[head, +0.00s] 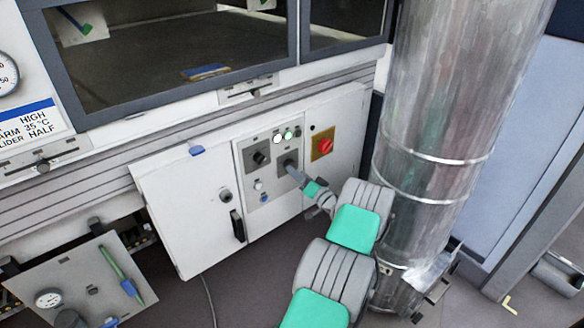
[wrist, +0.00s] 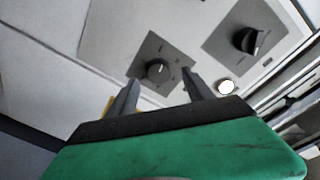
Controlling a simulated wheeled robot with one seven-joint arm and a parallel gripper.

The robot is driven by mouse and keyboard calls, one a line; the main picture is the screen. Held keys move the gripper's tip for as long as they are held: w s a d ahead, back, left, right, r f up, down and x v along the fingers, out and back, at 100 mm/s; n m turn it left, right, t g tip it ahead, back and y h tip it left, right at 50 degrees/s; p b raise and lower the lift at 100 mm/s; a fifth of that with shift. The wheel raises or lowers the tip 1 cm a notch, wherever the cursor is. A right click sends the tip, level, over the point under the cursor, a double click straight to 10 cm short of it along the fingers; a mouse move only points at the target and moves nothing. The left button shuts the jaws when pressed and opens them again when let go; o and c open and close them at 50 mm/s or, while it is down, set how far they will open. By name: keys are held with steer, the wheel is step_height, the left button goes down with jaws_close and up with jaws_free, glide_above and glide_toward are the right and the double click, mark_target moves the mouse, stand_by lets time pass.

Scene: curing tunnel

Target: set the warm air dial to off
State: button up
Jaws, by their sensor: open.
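Two dark dials sit on grey square plates on the white control panel. In the wrist view, a round grey-black dial (wrist: 158,72) with a pale mark lies between my fingertips. My gripper (wrist: 160,78) is open, one finger on each side of this dial; I cannot tell if they touch it. The other dial (wrist: 250,40), a black knob, is at upper right. In the head view, my gripper (head: 291,170) is at the right-hand dial plate (head: 287,157), and the other dial (head: 260,158) is to its left. The dial labels are too small to read.
A red switch on a yellow plate (head: 325,146) is just right of the dials. Lit indicator lamps (head: 288,134) are above them. A cabinet door with a black handle (head: 237,226) is to the left. A large metal duct (head: 435,130) stands close on the right.

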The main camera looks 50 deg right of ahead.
steer(key=x, duration=0.4)
steer(key=shift+s+d, duration=0.1)
jaws_close()
steer(key=n+b, duration=0.3)
steer(key=b, duration=0.3)
steer(key=shift+n+b, duration=0.35)
steer(key=shift+n, duration=0.05)
